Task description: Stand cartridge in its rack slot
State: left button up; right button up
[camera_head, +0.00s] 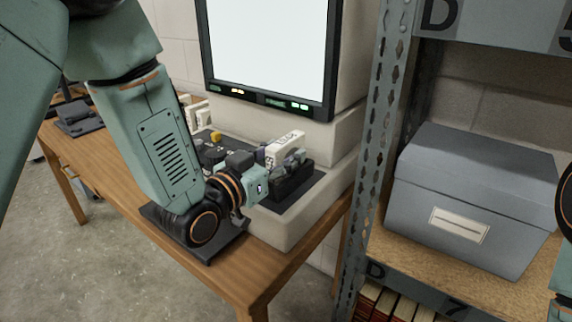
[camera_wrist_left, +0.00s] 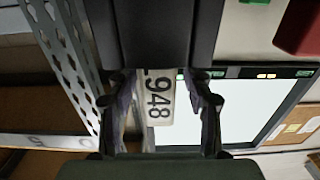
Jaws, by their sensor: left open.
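The cartridge (camera_head: 286,146) is a pale block with a printed label, above a dark block (camera_head: 296,187) that looks like the rack, on a dark mat. My right gripper is out of view.
A monitor (camera_head: 268,50) on a pale housing stands right behind the cartridge. A metal shelf post (camera_head: 372,150) rises to the right, with a grey lidded box (camera_head: 470,190) on the shelf. The wooden table (camera_head: 240,275) has bare surface at its front edge.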

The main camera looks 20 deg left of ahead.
pick_arm(q)
jog(key=shift+x, duration=0.8)
jog(key=shift+s+r, duration=0.1)
jog(key=shift+c, duration=0.2)
jog(key=shift+d, duration=0.1)
jog(key=c, duration=0.4)
grip_shut()
